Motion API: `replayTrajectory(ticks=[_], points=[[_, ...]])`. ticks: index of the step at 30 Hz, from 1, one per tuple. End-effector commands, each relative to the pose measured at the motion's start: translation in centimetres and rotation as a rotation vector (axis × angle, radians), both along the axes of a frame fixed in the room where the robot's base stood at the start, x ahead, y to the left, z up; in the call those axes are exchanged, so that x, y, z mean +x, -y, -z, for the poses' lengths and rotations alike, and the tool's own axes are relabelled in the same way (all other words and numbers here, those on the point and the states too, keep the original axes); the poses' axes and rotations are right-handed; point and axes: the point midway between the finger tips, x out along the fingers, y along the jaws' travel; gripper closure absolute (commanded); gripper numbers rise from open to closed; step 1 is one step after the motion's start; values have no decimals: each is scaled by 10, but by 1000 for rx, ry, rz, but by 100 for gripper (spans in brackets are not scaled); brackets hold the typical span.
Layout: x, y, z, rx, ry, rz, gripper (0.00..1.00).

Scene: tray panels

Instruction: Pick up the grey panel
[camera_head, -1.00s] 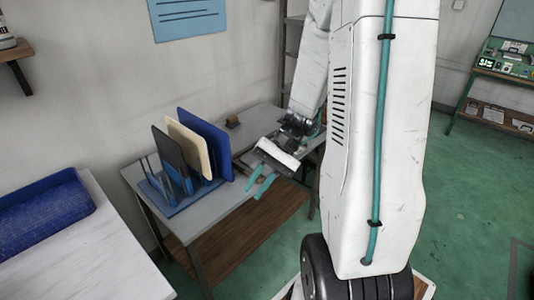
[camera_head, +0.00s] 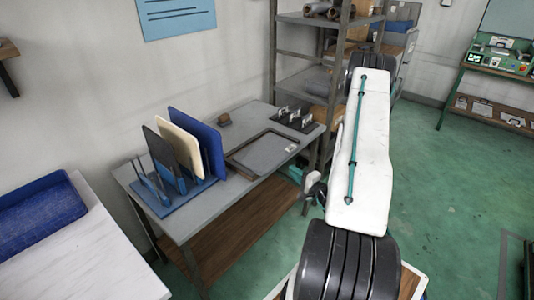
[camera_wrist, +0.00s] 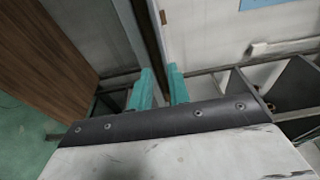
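The dark grey panel (camera_head: 160,151) stands upright, leaning slightly, in a blue rack (camera_head: 181,204) on the grey table. It is the front left one, beside a cream panel (camera_head: 181,141) and a blue panel (camera_head: 211,146). My gripper (camera_wrist: 161,86) shows in the wrist view with two teal fingers apart and nothing between them. The grey panel cannot be made out in the wrist view.
A flat dark-rimmed tray (camera_head: 233,163) lies on the table (camera_head: 218,192) right of the rack. A black board with small fittings (camera_head: 296,120) sits behind it. A metal shelf unit (camera_head: 273,60) stands behind. A white bench (camera_head: 100,255) with a blue bin (camera_head: 38,218) is at left.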

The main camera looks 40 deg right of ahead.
Motion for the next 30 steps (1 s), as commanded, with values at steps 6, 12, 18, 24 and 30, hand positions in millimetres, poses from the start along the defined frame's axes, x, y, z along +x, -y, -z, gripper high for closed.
replayTrajectory(ticks=[6, 12, 18, 24, 30], points=[[26, 2, -1, -8, 0, -3, 82], [55, 5, -5, -7, 1, -5, 82], [73, 7, -4, -5, -1, -4, 82], [74, 8, -4, -4, 0, -3, 82], [74, 8, -4, -4, 0, -3, 100]])
